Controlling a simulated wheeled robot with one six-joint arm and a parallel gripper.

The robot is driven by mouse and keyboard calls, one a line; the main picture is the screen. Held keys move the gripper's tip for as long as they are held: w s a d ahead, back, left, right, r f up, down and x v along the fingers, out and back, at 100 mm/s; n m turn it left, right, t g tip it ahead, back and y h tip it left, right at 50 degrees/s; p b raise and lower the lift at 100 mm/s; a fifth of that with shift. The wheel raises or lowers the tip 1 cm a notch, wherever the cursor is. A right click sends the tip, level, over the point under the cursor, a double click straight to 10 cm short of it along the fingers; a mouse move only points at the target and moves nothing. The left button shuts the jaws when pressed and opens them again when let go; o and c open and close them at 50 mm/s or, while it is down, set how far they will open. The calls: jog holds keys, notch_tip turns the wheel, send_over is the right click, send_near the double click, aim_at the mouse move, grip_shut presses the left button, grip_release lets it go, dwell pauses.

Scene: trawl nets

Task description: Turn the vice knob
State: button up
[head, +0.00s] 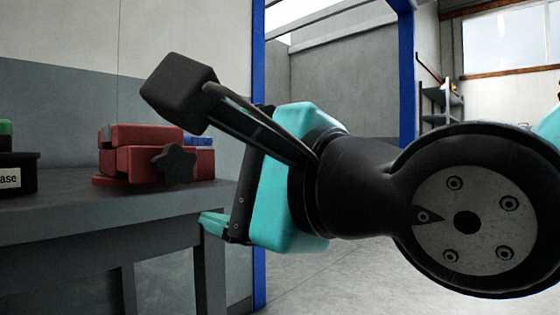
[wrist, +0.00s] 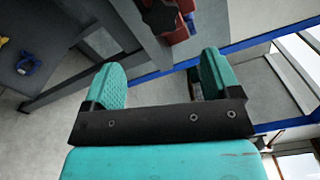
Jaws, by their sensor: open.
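The red vice (head: 130,155) sits on the grey workbench near its right end in the head view. Its dark star-shaped knob (head: 174,165) faces out from the front. My gripper (head: 214,222) is right of the knob and lower, off the bench end, apart from the vice. In the wrist view my gripper (wrist: 164,70) shows two teal fingers spread apart with nothing between them. The knob (wrist: 160,15) shows at the top edge, beyond the gap, with part of the red vice (wrist: 182,25) beside it, cut off by the frame.
The grey bench (head: 60,205) fills the lower left. A black box with a label and green top (head: 15,172) stands at its left. A blue coiled item (wrist: 28,63) lies at left in the wrist view. A blue post (head: 258,60) stands behind my gripper. Open floor lies to the right.

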jog(key=p+v, duration=0.5)
jog(key=p, duration=0.3)
jog(key=shift+p, duration=0.4)
